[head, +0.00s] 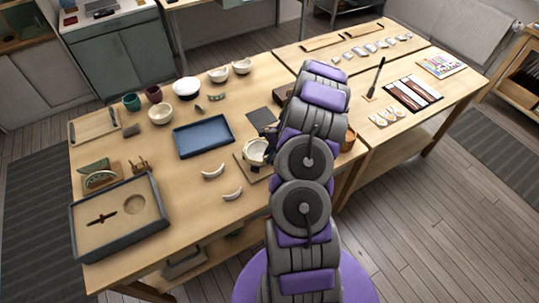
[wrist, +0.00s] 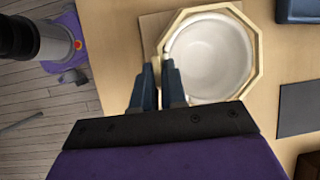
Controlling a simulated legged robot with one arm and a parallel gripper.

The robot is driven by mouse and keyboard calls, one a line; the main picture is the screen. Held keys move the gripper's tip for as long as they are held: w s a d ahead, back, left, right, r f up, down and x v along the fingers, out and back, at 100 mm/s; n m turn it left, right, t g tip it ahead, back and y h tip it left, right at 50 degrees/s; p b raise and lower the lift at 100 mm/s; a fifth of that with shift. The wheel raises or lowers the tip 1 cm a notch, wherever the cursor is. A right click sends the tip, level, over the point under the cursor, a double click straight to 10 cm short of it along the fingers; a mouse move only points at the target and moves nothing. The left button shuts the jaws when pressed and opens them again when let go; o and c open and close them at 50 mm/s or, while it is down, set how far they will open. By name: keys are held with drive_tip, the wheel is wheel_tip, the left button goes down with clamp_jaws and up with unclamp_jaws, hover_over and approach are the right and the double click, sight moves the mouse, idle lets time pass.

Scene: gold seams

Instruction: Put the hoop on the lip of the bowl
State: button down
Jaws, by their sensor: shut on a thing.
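The white bowl (wrist: 208,58) is seen from above in the wrist view, with its open inside showing. A pale, eight-sided hoop (wrist: 257,60) surrounds its rim in that view. My gripper (wrist: 160,68) is shut on the left side of the hoop, its two blue fingers close together there. I cannot tell whether the hoop rests on the lip or is just above it. In the head view, the bowl (head: 255,152) stands on a thin square board (head: 248,174) and is partly hidden by my arm.
A blue tray (head: 204,138) lies left of the bowl, with two white curved pieces (head: 213,172) in front of it. A dark flat mat (head: 259,117) lies behind the bowl. Several bowls and cups stand farther back. A grey-rimmed box (head: 119,216) occupies the near left.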

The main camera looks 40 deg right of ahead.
drive_tip(key=c, duration=0.6)
unclamp_jaws()
drive_tip(key=shift+r, duration=0.15)
drive_tip(key=shift+r+p, duration=1.9)
drive_tip(key=shift+r, duration=1)
